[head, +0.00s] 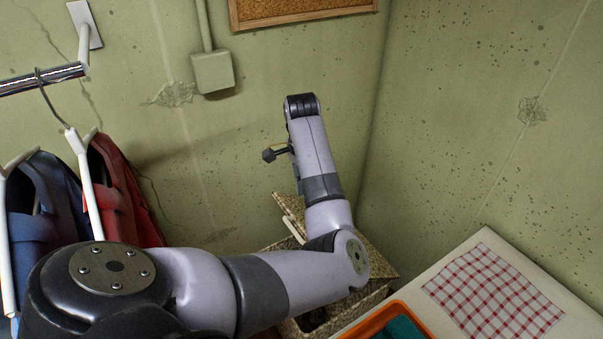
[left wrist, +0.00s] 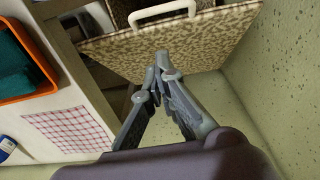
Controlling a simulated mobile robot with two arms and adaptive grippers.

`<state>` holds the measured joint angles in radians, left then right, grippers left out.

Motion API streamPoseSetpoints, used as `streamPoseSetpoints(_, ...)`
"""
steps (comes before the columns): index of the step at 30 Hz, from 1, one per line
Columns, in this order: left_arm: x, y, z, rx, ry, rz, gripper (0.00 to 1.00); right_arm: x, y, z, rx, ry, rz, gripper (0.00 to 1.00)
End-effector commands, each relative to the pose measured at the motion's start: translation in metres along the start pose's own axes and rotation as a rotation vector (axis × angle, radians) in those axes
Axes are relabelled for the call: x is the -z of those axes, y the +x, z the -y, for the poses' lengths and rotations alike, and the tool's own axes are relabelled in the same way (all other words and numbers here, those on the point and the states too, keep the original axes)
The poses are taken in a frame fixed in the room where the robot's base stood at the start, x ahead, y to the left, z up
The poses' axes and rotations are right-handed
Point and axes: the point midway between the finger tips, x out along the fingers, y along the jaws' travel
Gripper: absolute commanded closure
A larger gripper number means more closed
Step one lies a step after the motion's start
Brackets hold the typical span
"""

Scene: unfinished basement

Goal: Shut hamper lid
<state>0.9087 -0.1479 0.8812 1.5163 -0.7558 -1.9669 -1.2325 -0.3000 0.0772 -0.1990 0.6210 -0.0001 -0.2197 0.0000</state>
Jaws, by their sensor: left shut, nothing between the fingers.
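The hamper (head: 375,297) stands in the wall corner, speckled brown, partly hidden behind my left arm. Its speckled lid (head: 376,246) is raised and tilted open; it also shows in the left wrist view (left wrist: 120,48). A white handle (left wrist: 160,12) is on the lid. My left gripper (head: 270,154) is above the hamper near the wall, mostly hidden by its own arm. My right gripper is not in view.
A white table (head: 455,262) with a red checked cloth (head: 493,297) and an orange tray (head: 395,308) stands right of the hamper. Blue and red garments (head: 120,190) hang from a rail at left. Walls close in behind and right.

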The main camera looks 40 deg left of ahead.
Motion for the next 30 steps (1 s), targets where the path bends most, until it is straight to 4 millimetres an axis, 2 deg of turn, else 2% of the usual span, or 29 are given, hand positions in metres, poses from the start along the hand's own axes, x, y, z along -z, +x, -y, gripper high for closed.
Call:
streamPoseSetpoints(6, 0.000, 0.037, -0.001, -0.003, 0.000, 0.002, 1.00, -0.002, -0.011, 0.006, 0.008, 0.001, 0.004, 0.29)
streamPoseSetpoints(15, -0.004, 0.096, 0.000, 0.000, -0.003, 0.000, 1.00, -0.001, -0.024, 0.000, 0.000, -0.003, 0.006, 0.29)
streamPoseSetpoints(21, -0.018, 0.117, 0.000, 0.002, -0.002, -0.003, 1.00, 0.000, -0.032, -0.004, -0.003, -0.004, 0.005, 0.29)
streamPoseSetpoints(30, -0.022, 0.125, 0.001, 0.003, -0.002, -0.004, 1.00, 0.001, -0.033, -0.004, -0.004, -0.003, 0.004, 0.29)
